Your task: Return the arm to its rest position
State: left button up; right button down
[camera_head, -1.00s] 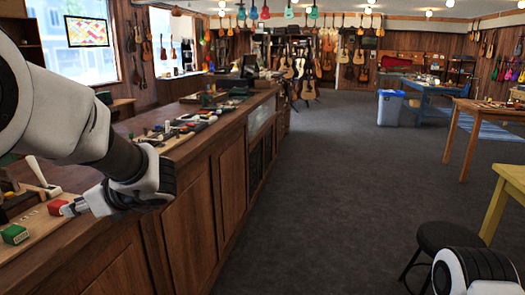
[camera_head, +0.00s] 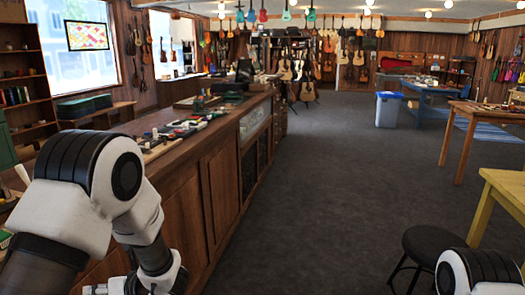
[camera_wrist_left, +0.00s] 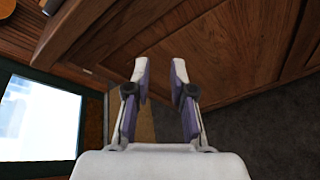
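My left arm (camera_head: 75,205) is folded in at the lower left of the head view, in front of the wooden counter (camera_head: 185,205). The left gripper (camera_head: 95,289) shows only in part at the bottom edge of that view. In the left wrist view the left gripper (camera_wrist_left: 160,75) has its two fingers apart with nothing between them. Wooden panelling (camera_wrist_left: 215,50) and dark floor (camera_wrist_left: 245,135) lie beyond the fingers. Of my right arm (camera_head: 478,272), only a white and black link shows at the lower right; its gripper is out of view.
Small items (camera_head: 185,125) lie along the counter top. A black stool (camera_head: 433,245) and a yellow table (camera_head: 505,190) stand at the right. A blue-rimmed bin (camera_head: 388,110) is farther back. The carpet (camera_head: 320,190) between is clear.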

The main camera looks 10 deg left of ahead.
pick_arm(q)
jog(key=s+d+f+m+t+h+p, duration=0.15)
jog(key=s+f+m, duration=0.25)
jog(key=f+m, duration=0.45)
jog(key=s+d+f+m+t+h+p, duration=0.1)
jog(key=s+d+f+m+h, duration=0.2)
jog(key=f+m, duration=0.55)
jog(key=s+d+f+m+g+h, duration=0.1)
jog(key=s+d+f+m+h, duration=0.1)
jog(key=m, duration=0.7)
jog(key=s+d+f+m+g+h, duration=0.1)
jog(key=s+d+f+m+h, duration=0.1)
jog(key=s+d+m+h, duration=0.2)
jog(key=s+d+f+m+g+h, duration=0.1)
jog(key=s+d+m, duration=0.6)
jog(key=m, duration=0.8)
jog(key=s+f+h, duration=0.1)
jog(key=s+h, duration=0.1)
jog(key=s, duration=0.1)
jog(key=shift+d+f+p, duration=0.3)
jog(key=shift+f+p, duration=0.1)
